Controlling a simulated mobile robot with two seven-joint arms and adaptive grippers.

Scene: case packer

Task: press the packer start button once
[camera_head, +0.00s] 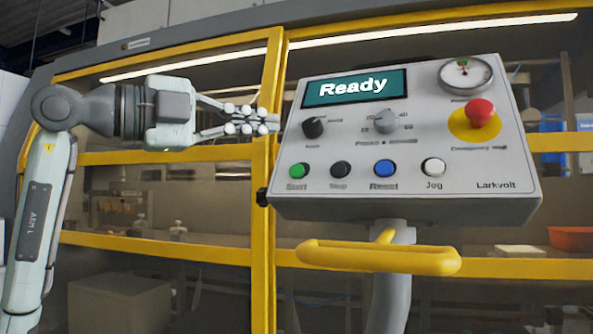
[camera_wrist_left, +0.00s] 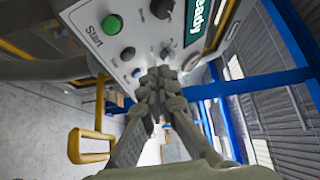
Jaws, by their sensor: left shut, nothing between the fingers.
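The green start button (camera_head: 299,170) sits at the lower left of the grey control panel (camera_head: 400,200), above the label "Start". It also shows in the left wrist view, where the green button (camera_wrist_left: 112,24) is at the upper left. My left gripper (camera_head: 272,123) is shut and empty. In the head view it is just left of the panel, higher than the green button. In the left wrist view its closed fingertips (camera_wrist_left: 160,80) point at the panel, apart from the green button in the picture. My right gripper is not in view.
Beside the green button are a black Stop button (camera_head: 341,169), a blue Reset button (camera_head: 385,168) and a white Jog button (camera_head: 433,167). A red emergency knob (camera_head: 480,112) is at the right. The display (camera_head: 352,88) reads "Ready". A yellow handle (camera_head: 380,257) projects below the panel.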

